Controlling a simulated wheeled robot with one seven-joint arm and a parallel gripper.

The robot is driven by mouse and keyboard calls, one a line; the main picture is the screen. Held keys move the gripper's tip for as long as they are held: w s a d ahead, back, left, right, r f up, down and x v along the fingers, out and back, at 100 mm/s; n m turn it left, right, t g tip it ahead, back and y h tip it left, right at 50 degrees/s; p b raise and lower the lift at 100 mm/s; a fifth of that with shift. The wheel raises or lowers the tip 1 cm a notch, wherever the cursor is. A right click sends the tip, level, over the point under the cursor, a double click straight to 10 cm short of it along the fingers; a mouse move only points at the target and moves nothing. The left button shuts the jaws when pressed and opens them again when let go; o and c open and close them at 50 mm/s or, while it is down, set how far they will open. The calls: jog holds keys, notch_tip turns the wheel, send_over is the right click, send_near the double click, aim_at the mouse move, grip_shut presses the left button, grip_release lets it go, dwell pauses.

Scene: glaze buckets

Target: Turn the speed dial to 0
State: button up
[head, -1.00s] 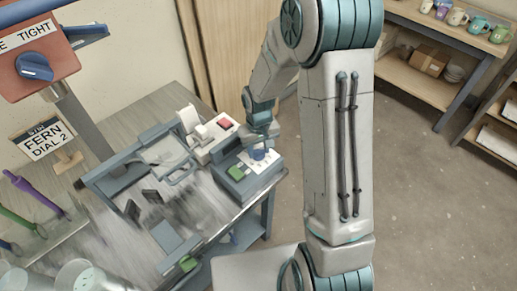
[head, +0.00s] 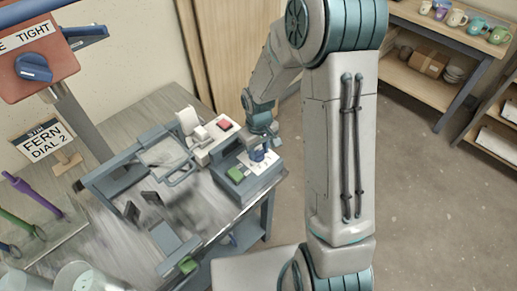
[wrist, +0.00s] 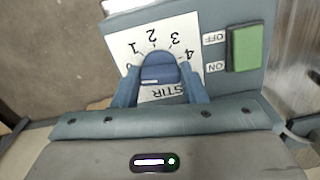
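The speed dial (wrist: 158,72) is a blue knob on a white plate marked 0 to 4 and STIR, in the middle of the wrist view. The 0 is at the left of the arc and the 4 at the right. My gripper (wrist: 160,82) has one finger on each side of the knob, close against it, and looks shut on it. The knob's pointer direction is not clear. In the head view, the dial's grey-blue box (head: 234,187) stands at the table's right edge, with my gripper (head: 259,153) over its plate.
A green ON/OFF switch (wrist: 246,48) sits right of the dial. A white unit with a red button (head: 225,125) stands behind the box. The floor at right is clear.

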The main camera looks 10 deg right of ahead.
aim_at(258, 152)
jog(key=o, duration=0.4)
jog(key=shift+r, duration=0.15)
notch_tip(258, 152, up, 14)
jog(key=shift+f, duration=0.2)
dwell(0.5)
jog(key=s+d+r+m+t, duration=0.1)
jog(key=s+r, duration=0.1)
jog(key=s, duration=0.3)
jog(key=s+d+r+m+t, duration=0.1)
jog(key=s+d+r+m, duration=0.1)
jog(key=s, duration=0.4)
jog(key=s+d+r+m+p, duration=0.1)
jog(key=s+r+m, duration=0.1)
jog(key=s, duration=0.4)
jog(key=shift+s+d+r+t, duration=0.1)
jog(key=shift+d+r+t, duration=0.1)
jog(key=shift+r, duration=0.25)
jog(key=shift+s+d+r+t, duration=0.1)
jog(key=shift+r+t, duration=0.1)
jog(key=shift+r, duration=0.25)
